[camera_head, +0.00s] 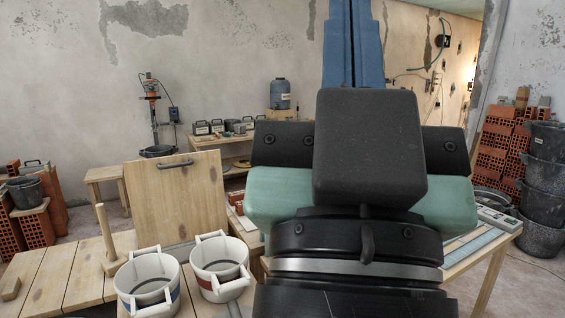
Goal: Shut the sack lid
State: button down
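A square wooden panel with a dark bar handle, which I take to be the sack lid (177,200), stands upright, tilted slightly back, at the rear of a plank-topped bench (50,272). It looks open; the opening it covers is not clearly visible. My gripper (353,12) fills the centre right, seen from behind and close to the camera. Its two blue fingers point up and lie side by side with only a thin dark seam between them. Their tips reach the top edge, and nothing shows between them. The gripper is right of the lid and apart from it in the picture.
Two white buckets (148,284) with handles stand in front of the lid, and a wooden post (105,233) stands left. A back table (210,145) holds boxes and a blue container (280,94). Bricks and dark buckets (543,160) are stacked at right.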

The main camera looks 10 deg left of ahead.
aim_at(174, 200)
jog(key=i+l+z, duration=0.5)
jog(key=l, duration=0.35)
jog(key=i+l+z, duration=0.45)
jog(key=i+l, duration=0.2)
jog(key=i+u, duration=0.4)
jog(key=i+l+u, duration=0.2)
jog(key=i+u, duration=0.2)
jog(key=i, duration=0.2)
jog(key=i+l+u, duration=0.4)
jog(key=i+j+u, duration=0.15)
jog(key=i+u, duration=0.15)
jog(key=u, duration=0.15)
jog(key=i+u, duration=0.4)
jog(key=i+l+u, duration=0.1)
jog(key=i+u, duration=0.15)
jog(key=u, duration=0.2)
jog(key=i+l+u, duration=0.2)
jog(key=u, duration=0.25)
jog(key=i+u, duration=0.35)
jog(key=i+l+u, duration=0.15)
jog(key=i+u, duration=0.2)
jog(key=i, duration=0.2)
jog(key=i+l+u, duration=0.3)
jog(key=i+j, duration=0.1)
